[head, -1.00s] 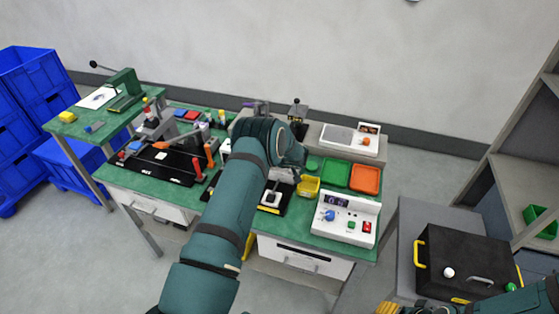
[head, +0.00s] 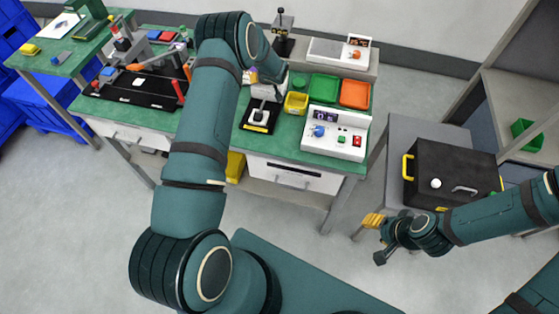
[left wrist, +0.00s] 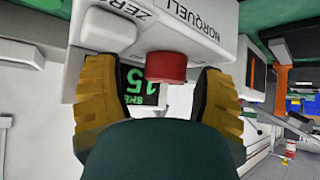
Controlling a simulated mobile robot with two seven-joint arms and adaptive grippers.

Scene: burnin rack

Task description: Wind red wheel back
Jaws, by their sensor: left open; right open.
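The red wheel (left wrist: 166,67) is a short red cylinder on a white device (left wrist: 195,30) marked NORQUELL and ZERO, with a dark display (left wrist: 135,88) showing green characters beside the wheel. My left gripper (left wrist: 158,98) is open, with one yellow finger on each side of the wheel; gaps show on both sides. In the head view the left gripper (head: 265,76) is at the green bench, mostly behind my own arm, and I cannot make out the wheel there. My right gripper (head: 374,240) is open and empty, in front of the grey stand.
A yellow bin (head: 296,103), green tray (head: 322,88), orange tray (head: 355,94) and white control box (head: 335,140) stand right of the left gripper. A black case (head: 450,170) sits on the grey stand (head: 395,140). Floor in front of the bench is clear.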

